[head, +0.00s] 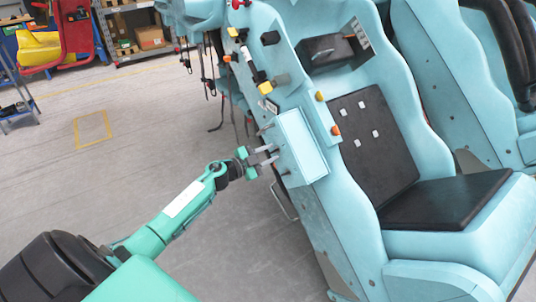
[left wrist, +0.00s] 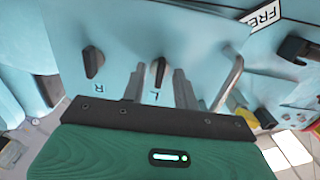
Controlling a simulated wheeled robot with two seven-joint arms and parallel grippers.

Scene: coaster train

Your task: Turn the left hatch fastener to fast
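The hatch (head: 303,145) is a pale blue box-like panel on the side of the coaster car. In the left wrist view its face (left wrist: 190,35) carries two dark knob fasteners. The left fastener (left wrist: 159,70) is by the letter L, and the other fastener (left wrist: 95,60) is by the letter R. Both lie roughly upright in that picture. My left gripper (head: 273,154) is at the hatch's near side. In the wrist view its fingers (left wrist: 160,78) stand apart, one on each side of the left fastener, with gaps showing. My right gripper is not in view.
A metal handle (left wrist: 228,82) stands right of the fingers in the wrist view. A plate reading FREE (left wrist: 265,14) is beyond it. A black seat (head: 445,200) is right; open floor (head: 120,150) lies left.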

